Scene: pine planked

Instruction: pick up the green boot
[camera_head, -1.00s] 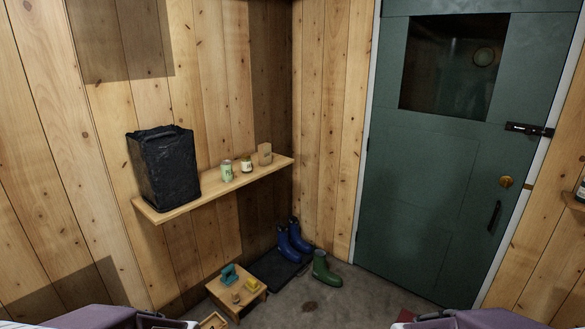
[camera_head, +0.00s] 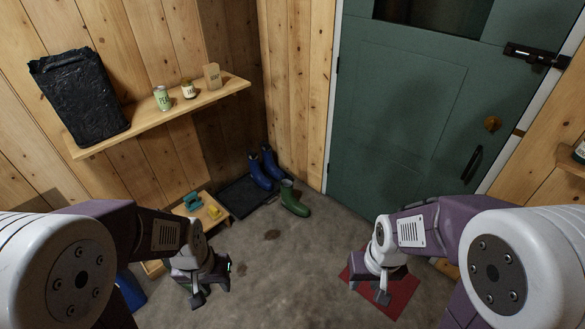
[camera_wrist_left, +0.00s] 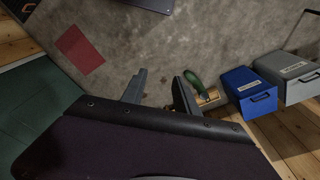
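The green boot (camera_head: 293,202) stands on the floor near the foot of the door, in front of the pair of blue boots (camera_head: 262,170). My left gripper (camera_head: 209,292) is open and empty, low and to the left of the green boot, with clear space between. Its two fingers (camera_wrist_left: 160,80) also show apart in the left wrist view. My right gripper (camera_head: 369,291) looks open and empty, over the red mat to the right of the boot. I cannot make out the green boot in the left wrist view.
A black tray (camera_head: 236,211) lies under the blue boots. A low wooden stool (camera_head: 214,217) holds small items to the left. The wall shelf (camera_head: 140,128) carries a black bag and containers. The left wrist view shows a blue box (camera_wrist_left: 248,90) and a grey box (camera_wrist_left: 285,72). Mid-floor is mostly clear.

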